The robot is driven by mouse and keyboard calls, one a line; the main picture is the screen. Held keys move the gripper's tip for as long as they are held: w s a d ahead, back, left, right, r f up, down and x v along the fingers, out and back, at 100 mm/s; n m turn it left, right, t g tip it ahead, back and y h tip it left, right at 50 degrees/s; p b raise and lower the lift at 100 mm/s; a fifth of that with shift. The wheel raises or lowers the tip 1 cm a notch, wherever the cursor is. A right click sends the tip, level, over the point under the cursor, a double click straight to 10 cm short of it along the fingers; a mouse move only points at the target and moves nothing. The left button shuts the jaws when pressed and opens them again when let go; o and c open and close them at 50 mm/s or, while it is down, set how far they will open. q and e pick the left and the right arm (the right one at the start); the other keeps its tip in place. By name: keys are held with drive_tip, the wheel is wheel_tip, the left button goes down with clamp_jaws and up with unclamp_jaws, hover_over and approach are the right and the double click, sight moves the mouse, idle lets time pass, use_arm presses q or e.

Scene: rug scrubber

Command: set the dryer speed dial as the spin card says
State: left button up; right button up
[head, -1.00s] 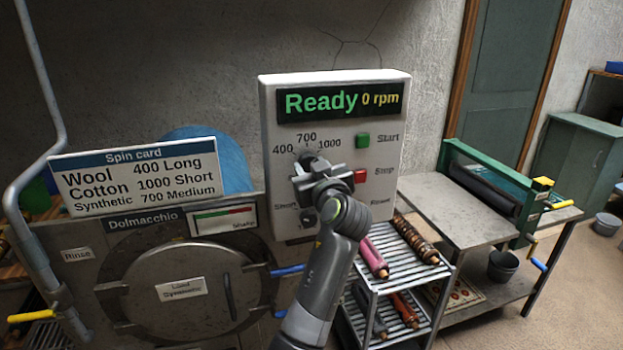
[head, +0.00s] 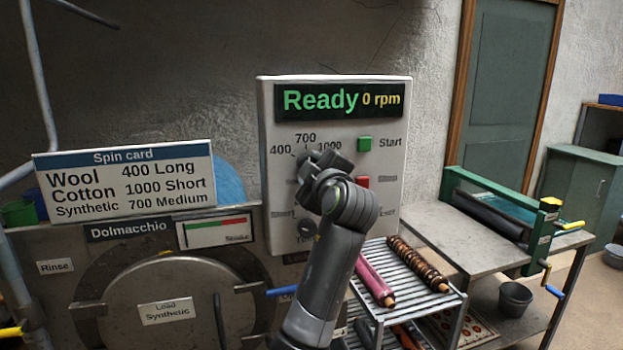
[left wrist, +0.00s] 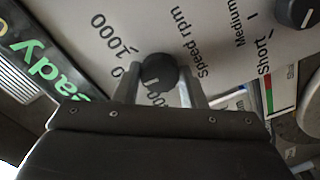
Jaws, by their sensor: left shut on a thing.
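The spin card (head: 125,180) reads Wool 400 Long, Cotton 1000 Short, Synthetic 700 Medium. The load label (head: 166,311) on the drum door reads Synthetic. The control panel (head: 268,165) shows Ready and 0 rpm. Its black speed dial (left wrist: 160,69) sits between the fingertips of my left gripper (left wrist: 160,88) in the left wrist view, and the gripper is shut on it. In the head view my left gripper (head: 318,168) hides most of the dial; 400, 700 and 1000 show around it. I cannot tell which number the dial points at. My right gripper is out of view.
A second dial (left wrist: 298,12), marked Short and Medium, is lower on the panel. The green Start button (head: 365,144) and red Stop button (head: 362,182) are right of my gripper. A rack (head: 400,289) with rolled rugs and a wringer table (head: 440,235) stand to the right.

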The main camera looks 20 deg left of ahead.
use_arm(q)
drive_tip(key=shift+n, duration=0.4)
drive_tip(key=o, duration=1)
drive_tip(key=b+v, duration=1.4)
drive_tip(key=v, duration=0.3)
drive_tip(key=shift+s+d, duration=0.15)
drive_tip(key=shift+d, duration=0.05)
